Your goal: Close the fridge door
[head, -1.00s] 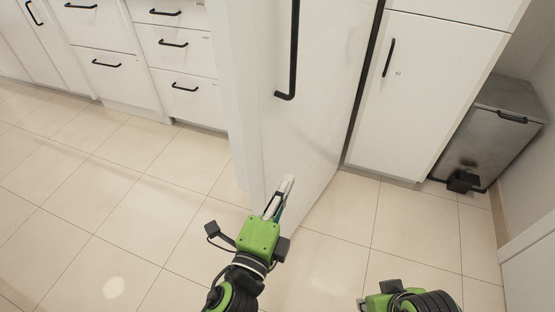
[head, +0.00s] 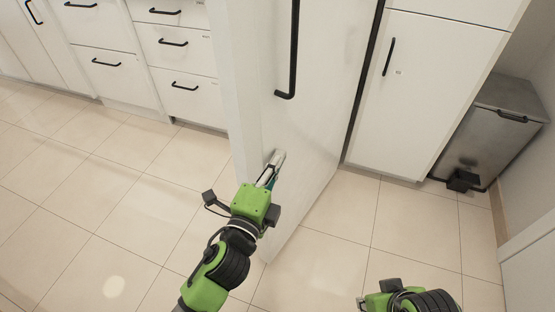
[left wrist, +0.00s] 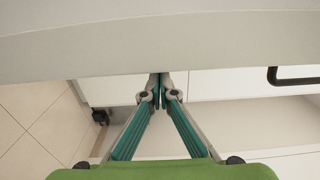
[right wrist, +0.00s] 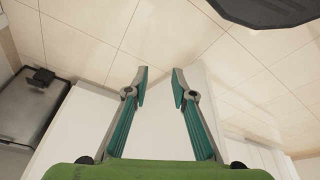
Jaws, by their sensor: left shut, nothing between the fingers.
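The fridge door (head: 318,120) is a tall white panel with a long black vertical handle (head: 294,50). It stands open, angled out over the floor in the middle of the head view. My left gripper (head: 277,160) is shut and empty, with its tips at the lower part of the door near its free edge. I cannot tell whether they touch it. In the left wrist view the shut fingertips (left wrist: 161,88) lie by a broad pale panel across the top. My right gripper (right wrist: 160,78) is open and empty; the head view shows only its body at the bottom.
White drawers (head: 180,60) with black handles line the back left. A white cabinet (head: 420,90) stands right of the door, and a metal pedal bin (head: 490,130) stands in the right corner. The tiled floor (head: 110,190) left of the door is clear.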

